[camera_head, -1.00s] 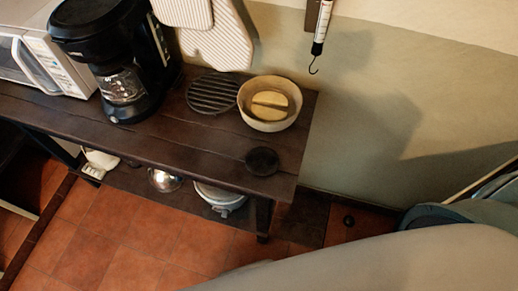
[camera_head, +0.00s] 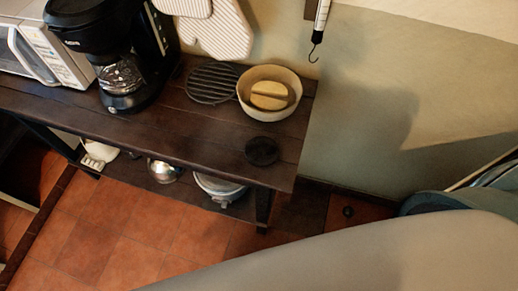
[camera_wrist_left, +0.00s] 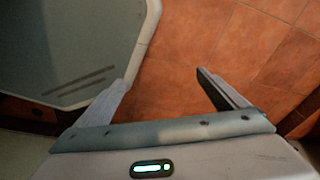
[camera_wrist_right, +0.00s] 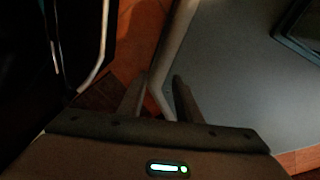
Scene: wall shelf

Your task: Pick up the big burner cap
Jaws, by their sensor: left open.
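A round black disc (camera_head: 262,151), which looks like the big burner cap, lies flat near the front right corner of the dark wooden table (camera_head: 190,125) in the head view. Nothing touches it. My left gripper (camera_wrist_left: 165,78) shows in the left wrist view with its fingers wide apart and nothing between them, over the tiled floor. My right gripper (camera_wrist_right: 160,78) shows in the right wrist view with its fingers apart and empty. Neither gripper shows in the head view, and the disc shows in neither wrist view.
A bowl (camera_head: 247,101) with a yellowish item stands behind the disc, beside a round black grate (camera_head: 211,83). A coffee maker (camera_head: 122,78) and a white microwave (camera_head: 62,59) stand further left. A pot (camera_head: 217,190) sits on the lower shelf. A small dark round thing (camera_head: 348,211) lies on the floor.

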